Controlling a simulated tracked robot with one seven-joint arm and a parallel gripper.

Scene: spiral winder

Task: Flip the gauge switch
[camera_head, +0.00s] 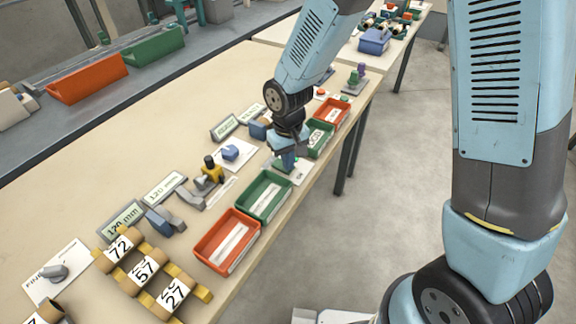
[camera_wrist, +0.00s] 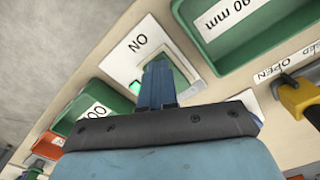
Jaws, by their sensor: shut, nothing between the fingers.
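The gauge switch (camera_wrist: 181,76) shows in the wrist view as a green piece in a pale frame, beside a white card (camera_wrist: 138,45) whose letters read NO from this side. A small bright green spot shows at its left. In the head view its green edge (camera_head: 273,163) shows beside my gripper (camera_head: 287,166), which hides most of it. My gripper is shut and empty, pointing down. Its blue fingertips (camera_wrist: 158,70) are over the switch and cover its middle in the wrist view. I cannot tell whether they touch it.
Green bins (camera_head: 264,196) (camera_head: 320,139) flank the switch along the table's front edge, with orange bins (camera_head: 226,241) (camera_head: 331,111) beyond them. A yellow-and-black clamp-like device (camera_head: 210,172) stands to the left, near a blue block (camera_head: 231,153). Numbered rolls (camera_head: 143,270) lie at lower left.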

